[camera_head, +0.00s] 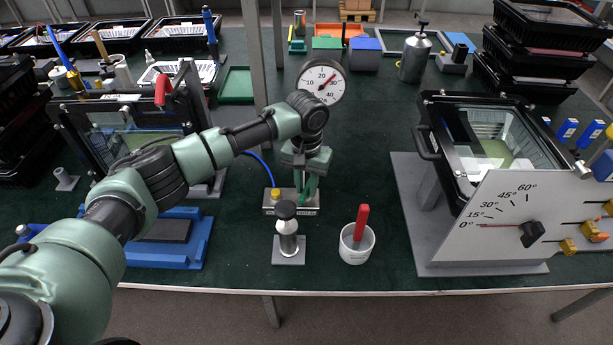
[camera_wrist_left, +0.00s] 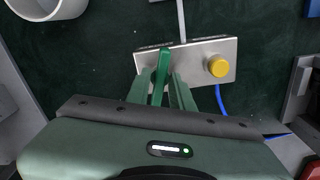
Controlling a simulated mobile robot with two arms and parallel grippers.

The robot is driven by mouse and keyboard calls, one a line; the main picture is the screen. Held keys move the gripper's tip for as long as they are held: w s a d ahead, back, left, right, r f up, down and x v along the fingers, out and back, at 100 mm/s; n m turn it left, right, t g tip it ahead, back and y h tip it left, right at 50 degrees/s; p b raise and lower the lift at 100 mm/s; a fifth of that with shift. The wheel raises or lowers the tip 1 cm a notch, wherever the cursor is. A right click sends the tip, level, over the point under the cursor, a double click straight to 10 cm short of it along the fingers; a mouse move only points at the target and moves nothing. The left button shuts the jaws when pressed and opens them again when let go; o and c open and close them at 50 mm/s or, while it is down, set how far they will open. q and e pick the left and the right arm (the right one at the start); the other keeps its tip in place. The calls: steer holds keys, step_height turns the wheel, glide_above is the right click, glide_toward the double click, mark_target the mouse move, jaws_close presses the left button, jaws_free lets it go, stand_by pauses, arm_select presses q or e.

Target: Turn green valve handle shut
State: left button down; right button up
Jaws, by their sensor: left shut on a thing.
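The green valve handle (camera_wrist_left: 162,70) stands up from a small metal valve block (camera_wrist_left: 205,55) in the left wrist view. My left gripper (camera_wrist_left: 163,85) is shut on the handle, with one finger on each side of it. In the head view the left gripper (camera_head: 305,165) points down over the valve block (camera_head: 280,207), and the handle is mostly hidden between its fingers. A yellow knob (camera_wrist_left: 218,67) sits on the block beside the handle, with a blue hose by it. A round pressure gauge (camera_head: 321,82) stands behind the block. My right gripper is not in view.
A tilted floodlight housing (camera_head: 490,150) with an angle scale (camera_head: 510,220) stands at the right. Bare green mat lies between.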

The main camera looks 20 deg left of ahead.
arm_select(q)
steer(key=m+p, duration=0.2)
steer(key=shift+r+m, duration=0.25)
steer(key=shift+m, duration=0.15)
steer(key=m+p, duration=0.2)
steer(key=m, duration=0.1)
steer(key=shift+m+p, duration=0.3)
steer(key=shift+p, duration=0.05)
steer(key=m+p, duration=0.1)
steer(key=m, duration=0.2)
steer(key=shift+f+m, duration=0.1)
steer(key=shift+m, duration=0.2)
steer(key=shift+w+m+p, duration=0.1)
steer(key=shift+m+p, duration=0.45)
steer(key=shift+m, duration=1.45)
steer(key=c, duration=1.4)
jaws_free()
steer(key=shift+c, duration=0.2)
steer(key=shift+f, duration=0.1)
